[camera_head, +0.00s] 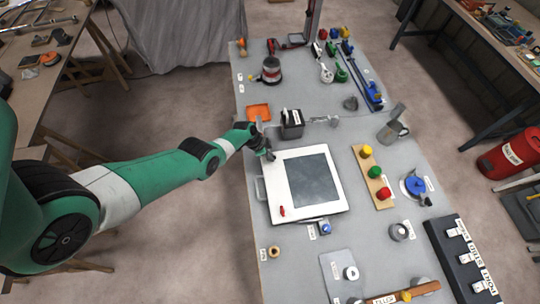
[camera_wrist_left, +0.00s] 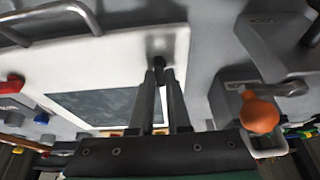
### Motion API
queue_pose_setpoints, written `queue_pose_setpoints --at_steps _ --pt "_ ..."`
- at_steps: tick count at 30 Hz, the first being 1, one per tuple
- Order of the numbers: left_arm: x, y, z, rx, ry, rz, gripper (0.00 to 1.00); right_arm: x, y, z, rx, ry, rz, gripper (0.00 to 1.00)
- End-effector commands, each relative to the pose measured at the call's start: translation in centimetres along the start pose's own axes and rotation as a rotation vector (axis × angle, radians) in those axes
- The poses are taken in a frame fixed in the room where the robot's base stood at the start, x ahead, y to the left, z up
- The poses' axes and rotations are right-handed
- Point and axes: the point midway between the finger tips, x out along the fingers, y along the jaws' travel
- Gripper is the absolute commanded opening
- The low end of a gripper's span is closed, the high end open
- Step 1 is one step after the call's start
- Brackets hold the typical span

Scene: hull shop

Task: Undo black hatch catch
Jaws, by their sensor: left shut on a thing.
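The hatch is a white panel (camera_head: 283,207) with a dark window (camera_head: 313,180), lying flat on the grey bench. It also shows in the left wrist view (camera_wrist_left: 112,52). Its black catch (camera_wrist_left: 158,44) is at the panel corner near my arm and is mostly hidden by my gripper in the head view. My left gripper (camera_head: 268,153) is at that corner; in the left wrist view its two fingers (camera_wrist_left: 161,76) are closed around the black catch. A red catch (camera_head: 282,211) sits at the panel's near left corner. My right gripper is not in view.
A dark box (camera_head: 291,131) stands close beyond the gripped corner. An orange knob (camera_wrist_left: 259,115) is close to the right of my fingers in the wrist view. A metal handle (camera_head: 260,189) is along the panel's left side. A board with coloured knobs (camera_head: 372,174) lies right.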

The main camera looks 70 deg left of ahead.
Motion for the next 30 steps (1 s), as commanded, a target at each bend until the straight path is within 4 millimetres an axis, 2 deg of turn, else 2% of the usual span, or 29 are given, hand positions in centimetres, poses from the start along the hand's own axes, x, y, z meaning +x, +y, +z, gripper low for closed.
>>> queue_pose_setpoints --at_steps 17,30 --pt "0.0 0.1 0.0 -0.063 -0.001 -0.026 0.00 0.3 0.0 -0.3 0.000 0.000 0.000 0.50" --pt "0.0 0.4 -0.1 -0.375 0.000 -0.156 0.00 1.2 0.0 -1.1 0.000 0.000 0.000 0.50"
